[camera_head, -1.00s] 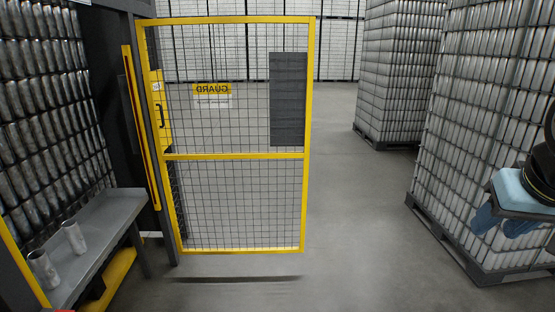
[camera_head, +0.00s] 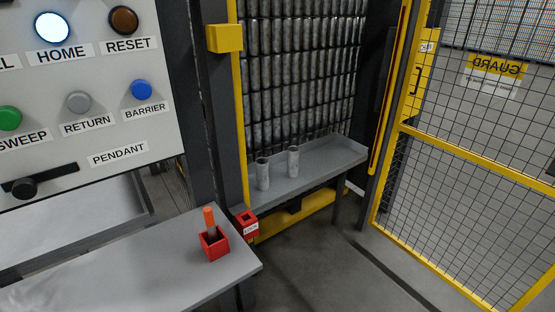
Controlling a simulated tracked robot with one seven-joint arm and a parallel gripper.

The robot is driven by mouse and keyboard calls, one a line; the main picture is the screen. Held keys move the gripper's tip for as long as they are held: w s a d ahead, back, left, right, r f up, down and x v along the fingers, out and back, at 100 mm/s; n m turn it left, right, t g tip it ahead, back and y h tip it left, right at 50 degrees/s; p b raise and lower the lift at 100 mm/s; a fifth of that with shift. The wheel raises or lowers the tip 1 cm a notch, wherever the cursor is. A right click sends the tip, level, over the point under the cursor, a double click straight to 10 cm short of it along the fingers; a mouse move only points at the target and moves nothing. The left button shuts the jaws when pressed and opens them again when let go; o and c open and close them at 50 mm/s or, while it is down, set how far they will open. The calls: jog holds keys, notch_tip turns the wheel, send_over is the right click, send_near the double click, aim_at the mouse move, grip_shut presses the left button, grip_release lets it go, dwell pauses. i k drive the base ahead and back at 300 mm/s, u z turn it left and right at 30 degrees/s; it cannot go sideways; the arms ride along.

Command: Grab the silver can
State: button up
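Two silver cans stand upright on a grey shelf (camera_head: 325,164) in the middle of the head view. The left can (camera_head: 262,174) is nearer the shelf's left end, and the right can (camera_head: 293,160) stands a little apart from it. Behind them is a wall of stacked silver cans (camera_head: 300,75). My gripper is not in view, so its state does not show.
A control panel (camera_head: 140,65) fills the upper left. Below it a grey table (camera_head: 150,265) carries a red holder (camera_head: 214,244) with an orange-handled tool. A red box (camera_head: 247,224) is beside the shelf. A yellow mesh guard gate (camera_head: 470,150) stands right; grey floor lies between.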

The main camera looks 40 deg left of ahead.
aim_at(293, 160)
jog(key=u, duration=0.5)
jog(key=i, duration=1)
jog(key=u, duration=0.7)
jog(key=i, duration=0.35)
jog(key=u, duration=0.1)
jog(key=k, duration=0.9)
jog(key=u, duration=0.15)
jog(key=i, duration=1.3)
